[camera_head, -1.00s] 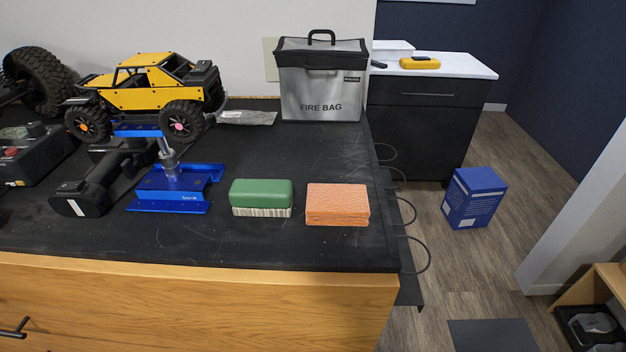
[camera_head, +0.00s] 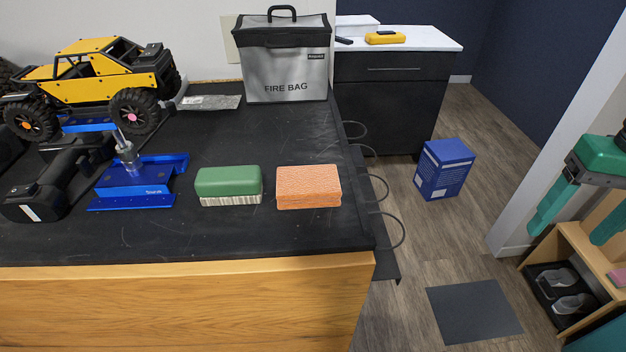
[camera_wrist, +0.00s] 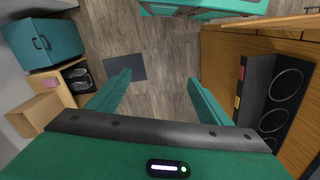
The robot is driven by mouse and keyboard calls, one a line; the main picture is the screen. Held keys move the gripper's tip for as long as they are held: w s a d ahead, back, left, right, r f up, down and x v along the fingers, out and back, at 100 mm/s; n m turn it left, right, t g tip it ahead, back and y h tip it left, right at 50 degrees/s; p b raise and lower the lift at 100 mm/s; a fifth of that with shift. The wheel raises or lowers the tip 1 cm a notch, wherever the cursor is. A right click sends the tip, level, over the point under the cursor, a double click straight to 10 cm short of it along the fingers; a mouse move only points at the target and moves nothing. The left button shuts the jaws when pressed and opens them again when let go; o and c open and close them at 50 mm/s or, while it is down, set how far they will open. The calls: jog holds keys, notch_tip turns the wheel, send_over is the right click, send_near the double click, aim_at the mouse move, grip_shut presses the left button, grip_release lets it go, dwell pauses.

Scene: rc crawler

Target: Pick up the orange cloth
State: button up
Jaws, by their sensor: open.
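The orange cloth (camera_head: 308,187) lies folded in a flat block on the black bench top (camera_head: 300,240), near its right front corner, in the head view. A green brush-like block (camera_head: 228,186) lies just to its left with a gap between them. My gripper (camera_head: 572,228) is at the right edge of the head view, well right of the bench and apart from the cloth. Its two green fingers are spread and empty. In the wrist view my gripper (camera_wrist: 158,95) is open above the floor, and the cloth is not visible there.
A blue stand (camera_head: 140,185), a black drill-like tool (camera_head: 60,175) and a yellow crawler (camera_head: 95,85) fill the bench's left. A fire bag (camera_head: 287,65) stands behind. Wire loops (camera_head: 385,232) stick out from the bench's right side. A blue box (camera_head: 443,168) stands on open floor.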

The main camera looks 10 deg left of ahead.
jog(key=w+a+r+n, duration=0.5)
jog(key=w+a+n, duration=0.1)
jog(key=a, duration=0.4)
notch_tip(320, 180, up, 11)
jog(key=n, duration=1.5)
send_over(308, 178)
jog(key=f, duration=0.3)
jog(key=shift+s+a+f+n, duration=0.1)
jog(key=shift+s+f+n, duration=0.05)
jog(key=shift+s+n, duration=0.2)
jog(key=shift+w+f, duration=0.15)
jog(key=shift+f, duration=1.5)
jog(key=shift+w+f, duration=0.15)
jog(key=shift+f, duration=1.45)
